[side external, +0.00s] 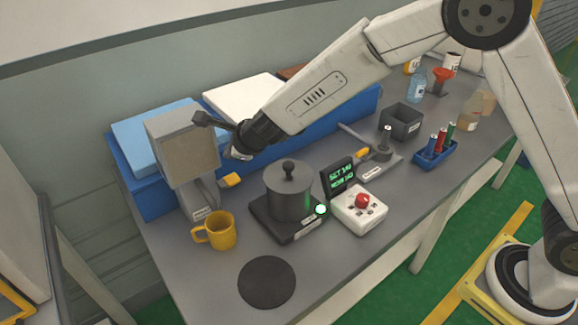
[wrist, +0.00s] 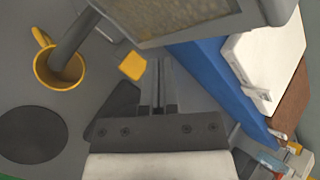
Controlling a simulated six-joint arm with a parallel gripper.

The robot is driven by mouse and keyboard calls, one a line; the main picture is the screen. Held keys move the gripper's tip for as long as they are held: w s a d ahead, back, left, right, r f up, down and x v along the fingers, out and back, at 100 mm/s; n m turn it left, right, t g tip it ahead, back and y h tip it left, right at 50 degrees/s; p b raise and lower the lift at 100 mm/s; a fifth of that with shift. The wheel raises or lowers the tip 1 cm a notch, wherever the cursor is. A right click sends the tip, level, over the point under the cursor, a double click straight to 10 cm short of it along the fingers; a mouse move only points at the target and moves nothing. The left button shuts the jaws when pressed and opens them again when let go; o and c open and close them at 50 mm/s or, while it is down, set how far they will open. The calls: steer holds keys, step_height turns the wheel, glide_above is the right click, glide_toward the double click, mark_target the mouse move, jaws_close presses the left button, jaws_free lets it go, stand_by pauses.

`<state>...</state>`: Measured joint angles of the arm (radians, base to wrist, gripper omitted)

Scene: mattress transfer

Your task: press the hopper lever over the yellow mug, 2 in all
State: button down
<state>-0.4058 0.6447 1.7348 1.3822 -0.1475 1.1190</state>
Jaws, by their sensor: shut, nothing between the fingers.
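The hopper (side external: 185,150) is a grey box on a stand at the table's left. Its lever has a yellow end (side external: 230,180), which also shows in the wrist view (wrist: 132,66). The yellow mug (side external: 221,234) stands upright in front of the hopper. In the wrist view the mug (wrist: 47,72) has the hopper's grey spout (wrist: 76,34) over its mouth, so its contents are mostly hidden. My gripper (wrist: 159,68) is shut and empty. Its fingertips are just right of the yellow lever end in the wrist view; contact cannot be told. In the side view my gripper is beside the hopper box, above the lever.
A lidded grey pot (side external: 288,196) stands on a dark base right of the mug. A red-button box (side external: 360,212) and a small display (side external: 340,176) are beside it. A black round mat (side external: 267,282) lies in front. Blue and white mattresses (side external: 240,97) lie behind.

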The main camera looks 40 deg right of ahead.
mark_target(234, 179)
steer(key=shift+f, duration=2.3)
steer(key=shift+f, duration=1.75)
stand_by(2.9)
steer(key=shift+r, duration=1.65)
